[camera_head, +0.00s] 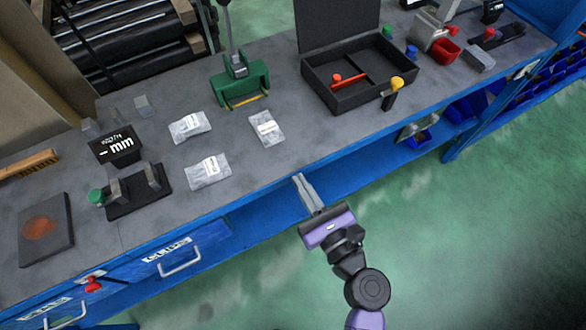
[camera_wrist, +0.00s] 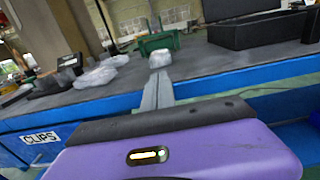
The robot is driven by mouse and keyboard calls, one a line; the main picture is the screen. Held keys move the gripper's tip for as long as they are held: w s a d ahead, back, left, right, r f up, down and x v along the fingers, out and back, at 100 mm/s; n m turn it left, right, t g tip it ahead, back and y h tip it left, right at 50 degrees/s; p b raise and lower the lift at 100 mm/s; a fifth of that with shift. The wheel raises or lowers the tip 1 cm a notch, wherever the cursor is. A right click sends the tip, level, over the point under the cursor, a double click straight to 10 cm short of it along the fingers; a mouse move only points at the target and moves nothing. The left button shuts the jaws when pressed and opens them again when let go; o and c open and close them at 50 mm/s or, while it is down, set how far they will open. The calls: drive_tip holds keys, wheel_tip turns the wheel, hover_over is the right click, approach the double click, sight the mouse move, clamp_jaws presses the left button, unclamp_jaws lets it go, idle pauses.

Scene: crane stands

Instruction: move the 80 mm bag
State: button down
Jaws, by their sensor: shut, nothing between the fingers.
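Three clear bags with white labels lie flat on the grey bench top in the head view: an upper left bag (camera_head: 190,126), a lower bag (camera_head: 208,171) and a right bag (camera_head: 267,128). Their label print is too small to read, so I cannot tell which is the 80 mm bag. My gripper (camera_head: 299,178) is shut and empty, in front of the bench's front edge, nearest the right bag and apart from it. In the wrist view the shut fingers (camera_wrist: 158,85) point at the bench, with bags (camera_wrist: 95,76) to their left.
A black measuring device with a "mm" display (camera_head: 117,147) stands left of the bags. A green tool (camera_head: 240,82) stands behind them, and an open black case (camera_head: 355,84) to the right. The blue bench edge (camera_head: 230,215) lies close to my gripper. Green floor is free in front.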

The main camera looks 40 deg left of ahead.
drive_tip(key=shift+v, duration=1.85)
